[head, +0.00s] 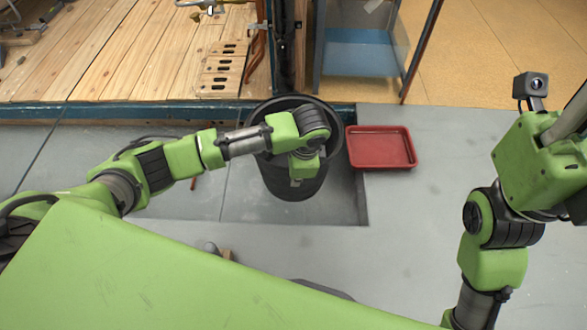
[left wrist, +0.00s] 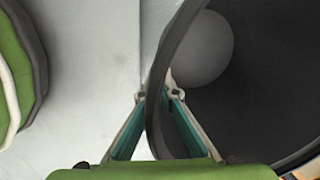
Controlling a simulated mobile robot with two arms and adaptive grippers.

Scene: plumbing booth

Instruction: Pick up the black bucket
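The black bucket (head: 293,190) stands upright on the grey floor in the middle of the head view, its open top facing up. My left arm reaches over it from the left. My left gripper (head: 296,181) points down at the bucket's near side, its tips small and partly hidden in the head view. In the left wrist view, the fingers (left wrist: 159,95) close in on both sides of the bucket's rim (left wrist: 157,125), one outside and one inside. They look shut on the wall. The bucket's dark inside (left wrist: 250,100) looks empty apart from a pale round patch. My right gripper is out of view.
A red tray (head: 381,148) lies on the floor just right of the bucket. Behind are a wooden platform (head: 130,60) with a blue edge, a dark post and a blue-grey metal stand (head: 358,55). The floor right of the tray and in front is mostly clear.

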